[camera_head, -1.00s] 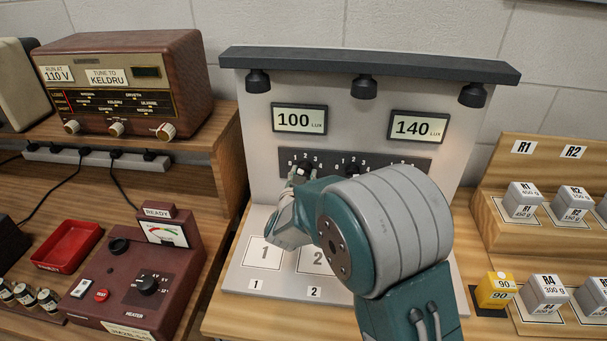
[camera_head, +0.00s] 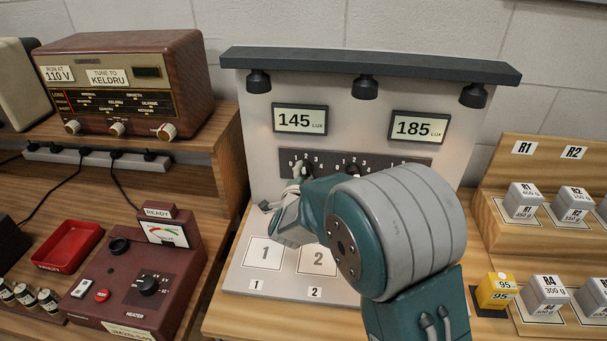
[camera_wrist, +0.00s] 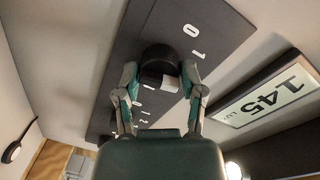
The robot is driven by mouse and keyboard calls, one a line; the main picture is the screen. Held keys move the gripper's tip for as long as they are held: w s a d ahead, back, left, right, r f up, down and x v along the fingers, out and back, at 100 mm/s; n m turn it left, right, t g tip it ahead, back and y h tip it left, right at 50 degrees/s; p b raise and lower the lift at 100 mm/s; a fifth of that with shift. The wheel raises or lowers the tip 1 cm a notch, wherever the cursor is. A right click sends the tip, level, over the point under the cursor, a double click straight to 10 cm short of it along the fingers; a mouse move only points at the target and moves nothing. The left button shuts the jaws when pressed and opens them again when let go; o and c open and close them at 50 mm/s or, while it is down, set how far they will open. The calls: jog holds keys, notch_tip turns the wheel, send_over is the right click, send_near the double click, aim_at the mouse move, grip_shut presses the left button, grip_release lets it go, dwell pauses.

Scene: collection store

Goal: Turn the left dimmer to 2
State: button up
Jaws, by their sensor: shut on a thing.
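The left dimmer is a dark round knob (camera_wrist: 160,56) on a dark scale panel (camera_wrist: 215,22). A white mark shows on the knob between my fingers. The figures 0 and 1 are clear on the panel in the wrist view; the lower ones are partly covered, and the exact setting cannot be told. My gripper (camera_wrist: 159,80) has one finger on each side of the knob and is shut on it. In the head view my gripper (camera_head: 295,188) hides most of this knob. The left display (camera_head: 299,119) reads 145 lux; the right display (camera_head: 419,128) reads 185 lux.
A second dimmer knob sits close to the right, partly behind my arm. Lamps (camera_head: 364,88) hang under the booth's dark top (camera_head: 370,64). The booth floor has numbered squares (camera_head: 264,252). A heater box (camera_head: 135,280) stands to the left, labelled weights (camera_head: 545,290) to the right.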

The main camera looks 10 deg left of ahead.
jog(key=shift+m, duration=1)
jog(key=o, duration=1.1)
jog(key=shift+o, duration=0.2)
jog(key=s, duration=1.1)
jog(key=shift+s+r, duration=0.35)
jog(key=shift+s, duration=0.05)
jog(key=shift+a, duration=0.1)
